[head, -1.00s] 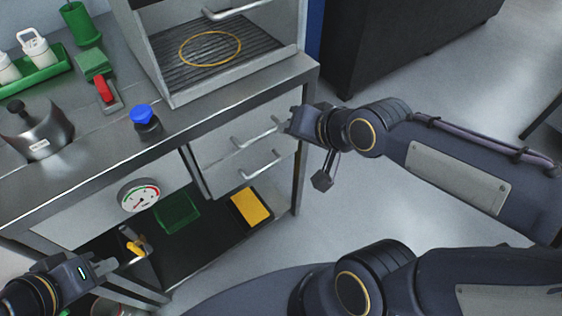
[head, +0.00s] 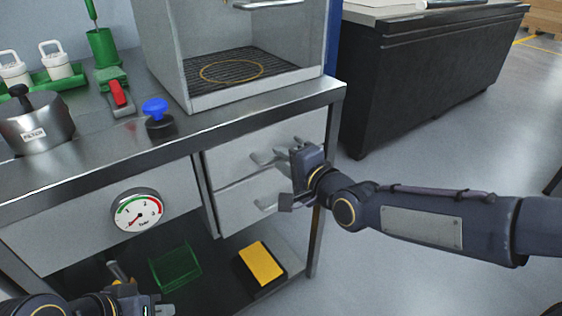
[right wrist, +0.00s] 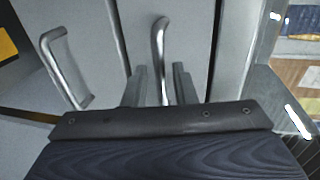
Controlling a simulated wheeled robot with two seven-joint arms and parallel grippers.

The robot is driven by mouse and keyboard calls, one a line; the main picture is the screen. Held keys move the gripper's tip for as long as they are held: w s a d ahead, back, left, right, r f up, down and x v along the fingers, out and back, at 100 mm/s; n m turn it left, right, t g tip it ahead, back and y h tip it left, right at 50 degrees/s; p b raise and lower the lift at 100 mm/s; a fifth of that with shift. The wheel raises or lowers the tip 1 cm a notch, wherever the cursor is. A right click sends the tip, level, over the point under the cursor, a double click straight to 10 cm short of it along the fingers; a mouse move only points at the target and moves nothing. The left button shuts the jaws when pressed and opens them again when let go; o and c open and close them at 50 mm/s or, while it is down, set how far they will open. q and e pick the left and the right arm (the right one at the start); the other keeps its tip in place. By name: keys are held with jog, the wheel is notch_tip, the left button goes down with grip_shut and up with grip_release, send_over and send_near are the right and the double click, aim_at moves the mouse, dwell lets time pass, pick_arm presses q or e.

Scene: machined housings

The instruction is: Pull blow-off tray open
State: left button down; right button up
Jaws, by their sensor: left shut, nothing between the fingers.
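Two grey drawer fronts sit under the bench on the right side, and both look closed. The upper drawer (head: 235,155) has a metal bar handle (head: 263,159), and the lower drawer (head: 235,200) has a similar handle (head: 265,206). No label shows which one is the blow-off tray. My right gripper (head: 288,152) is at the upper handle. In the right wrist view, its two fingers (right wrist: 160,85) stand apart on either side of that handle (right wrist: 160,45), with gaps visible. The lower handle (right wrist: 66,68) is to the left there. My left gripper (head: 165,309) is shut and empty at the bottom left, partly cut off.
On the bench are a grated cabinet (head: 205,100), a blue-topped knob (head: 158,118) and a steel filter pot (head: 35,125). A gauge (head: 137,211) is on the front panel. A green bin (head: 175,268) and a yellow-topped box (head: 261,263) are on the shelf below.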

jog(key=shift+x, duration=1.05)
jog(key=shift+c, duration=0.4)
grip_shut()
